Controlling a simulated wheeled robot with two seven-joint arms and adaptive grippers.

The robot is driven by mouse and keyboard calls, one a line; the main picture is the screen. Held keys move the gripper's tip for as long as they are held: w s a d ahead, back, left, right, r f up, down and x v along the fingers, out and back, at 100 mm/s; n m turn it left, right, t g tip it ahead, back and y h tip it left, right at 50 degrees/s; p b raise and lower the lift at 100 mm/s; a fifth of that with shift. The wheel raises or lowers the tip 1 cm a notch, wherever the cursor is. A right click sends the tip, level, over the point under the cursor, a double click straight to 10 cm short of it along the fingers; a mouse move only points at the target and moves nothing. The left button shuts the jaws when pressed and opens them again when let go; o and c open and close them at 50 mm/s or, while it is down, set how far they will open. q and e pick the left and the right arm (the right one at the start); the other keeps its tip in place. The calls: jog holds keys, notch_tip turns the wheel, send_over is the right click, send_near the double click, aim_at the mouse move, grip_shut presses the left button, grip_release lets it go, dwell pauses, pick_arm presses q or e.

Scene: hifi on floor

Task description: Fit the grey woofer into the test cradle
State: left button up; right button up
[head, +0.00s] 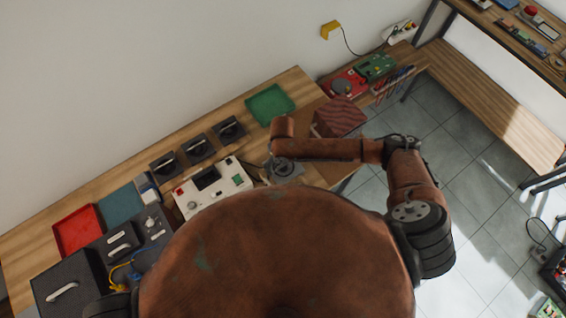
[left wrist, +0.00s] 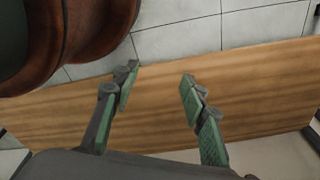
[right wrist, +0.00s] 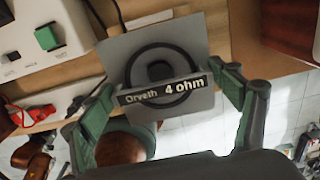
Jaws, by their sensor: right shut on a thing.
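The grey woofer (right wrist: 190,38) is a square grey plate with a black ring and a bar labelled "Orveth 4 ohm". My right gripper (right wrist: 163,90) is shut on its bar, one finger at each end. In the head view my right gripper (head: 285,167) is beside the right end of a white unit (head: 214,189) with a dark recess, a red button and a green block. This unit may be the test cradle; its corner shows in the right wrist view (right wrist: 20,42). My left gripper (left wrist: 158,82) is open and empty above a wooden surface.
Several dark units with handles (head: 198,148) stand behind and left of the white unit. Green (head: 270,104), teal (head: 120,205) and red (head: 78,230) trays lie on the bench. A reddish-brown box (head: 340,116) is near my right arm. My body hides the bench's front.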

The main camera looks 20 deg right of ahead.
jog(key=shift+w, duration=0.1)
jog(key=shift+f, duration=0.15)
jog(key=shift+f+b, duration=0.85)
jog(key=shift+f, duration=0.5)
pick_arm(q)
jog(key=shift+s+f+b, duration=0.2)
jog(key=shift+f+b, duration=0.3)
jog(key=shift+f, duration=0.3)
jog(key=shift+s+f+b, duration=0.2)
jog(key=shift+f+b, duration=0.35)
jog(key=shift+f, duration=0.3)
jog(key=shift+s+f+b, duration=0.2)
jog(key=shift+f+b, duration=0.3)
jog(key=shift+f, duration=0.3)
pick_arm(e)
jog(key=shift+f, duration=2.8)
jog(key=o, duration=1.8)
jog(key=shift+o, duration=1.4)
pick_arm(q)
jog(key=shift+s+a, duration=0.1)
jog(key=shift+a, duration=0.05)
pick_arm(e)
jog(key=shift+f, duration=0.1)
notch_tip(320, 180, up, 12)
jog(key=shift+r, duration=0.1)
